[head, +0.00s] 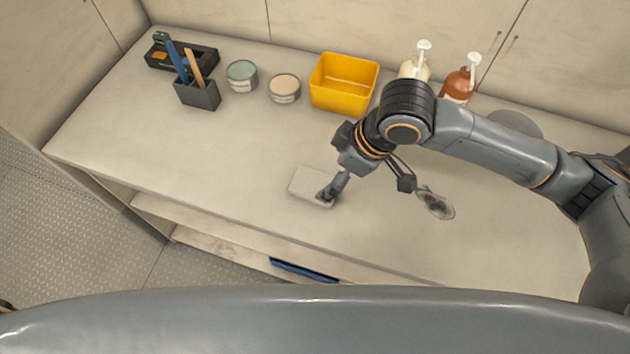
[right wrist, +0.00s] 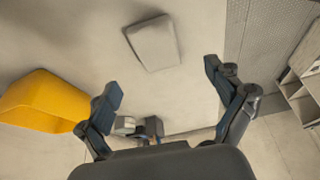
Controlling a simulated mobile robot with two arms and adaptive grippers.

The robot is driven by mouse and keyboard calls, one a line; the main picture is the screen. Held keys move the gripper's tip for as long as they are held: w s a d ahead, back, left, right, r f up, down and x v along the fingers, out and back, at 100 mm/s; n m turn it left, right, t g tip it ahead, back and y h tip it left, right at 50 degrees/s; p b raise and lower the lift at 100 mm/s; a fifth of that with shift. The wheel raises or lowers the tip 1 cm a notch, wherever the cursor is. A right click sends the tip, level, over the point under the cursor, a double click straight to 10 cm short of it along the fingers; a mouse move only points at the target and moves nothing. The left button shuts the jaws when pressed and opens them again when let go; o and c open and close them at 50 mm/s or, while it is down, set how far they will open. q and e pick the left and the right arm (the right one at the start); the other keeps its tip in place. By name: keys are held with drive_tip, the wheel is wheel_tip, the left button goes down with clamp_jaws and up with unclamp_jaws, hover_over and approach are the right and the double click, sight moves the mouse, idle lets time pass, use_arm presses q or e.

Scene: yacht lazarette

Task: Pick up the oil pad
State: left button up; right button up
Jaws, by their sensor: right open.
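The oil pad is most likely the pale grey rounded rectangular pad (head: 309,184) lying flat on the counter, left of centre. It also shows whole in the right wrist view (right wrist: 153,43), beyond my fingertips. My right gripper (head: 330,190) is above the counter at the pad's right end and hides part of it in the head view. In the right wrist view the right gripper (right wrist: 161,78) has its fingers wide apart with nothing between them. My left gripper is not in view.
A yellow bin (head: 343,84), two round tins (head: 242,76) (head: 284,88), a dark holder with tools (head: 198,95), a black tray (head: 205,58) and two pump bottles (head: 416,66) (head: 459,83) stand along the back. A dark oval item (head: 435,203) lies right. The front left counter is clear.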

sight(316, 185)
drive_tip(key=x, duration=0.2)
drive_tip(key=shift+w+a+f, duration=0.15)
drive_tip(key=shift+f, duration=0.15)
drive_tip(key=shift+w+a+f, duration=0.1)
drive_tip(key=shift+f, duration=0.2)
drive_tip(key=p+x, duration=0.1)
drive_tip(key=x, duration=0.1)
drive_tip(key=shift+w+a+f, duration=0.15)
drive_tip(key=shift+f, duration=0.15)
drive_tip(key=shift+x, duration=1.05)
drive_tip(key=shift+w+a+f, duration=0.1)
drive_tip(key=shift+f, duration=0.05)
use_arm(q)
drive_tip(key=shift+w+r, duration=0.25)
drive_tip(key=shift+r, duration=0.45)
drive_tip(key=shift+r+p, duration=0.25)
drive_tip(key=shift+p, duration=0.15)
use_arm(e)
drive_tip(key=shift+f, duration=0.25)
